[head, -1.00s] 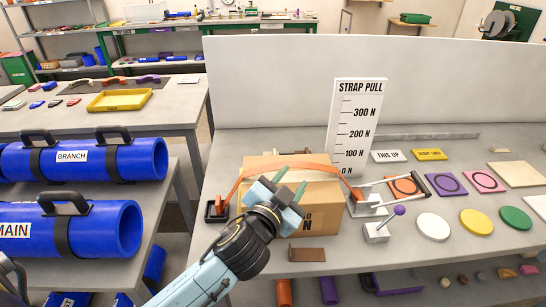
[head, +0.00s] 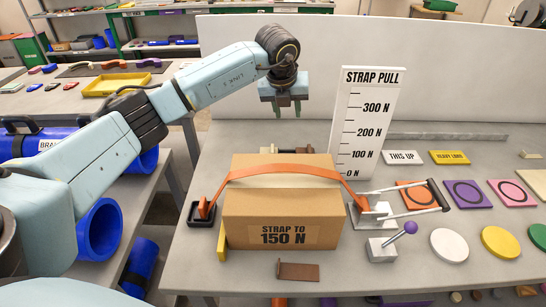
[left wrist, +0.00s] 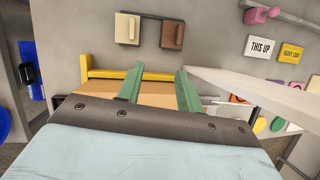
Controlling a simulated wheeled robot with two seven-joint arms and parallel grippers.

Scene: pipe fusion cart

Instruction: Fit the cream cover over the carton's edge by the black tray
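The cream cover (left wrist: 127,28) lies on the table behind the carton, left of a brown cover (left wrist: 172,32). In the head view the cream cover (head: 267,149) barely shows over the carton's top. The carton (head: 283,212) stands with an orange strap (head: 283,171) over it. The black tray (head: 201,214) is at the carton's left, at the strap's end. My left gripper (head: 287,113) is above and behind the carton, fingers pointing down, apart and empty. The fingers also show in the left wrist view (left wrist: 158,88), over the carton. My right gripper is not in view.
A yellow rail (left wrist: 135,75) runs along the carton's back. The ratchet (head: 372,212) and the strap-pull gauge board (head: 366,125) stand to the right. Another brown cover (head: 298,271) lies in front of the carton. Coloured discs and plates lie further right.

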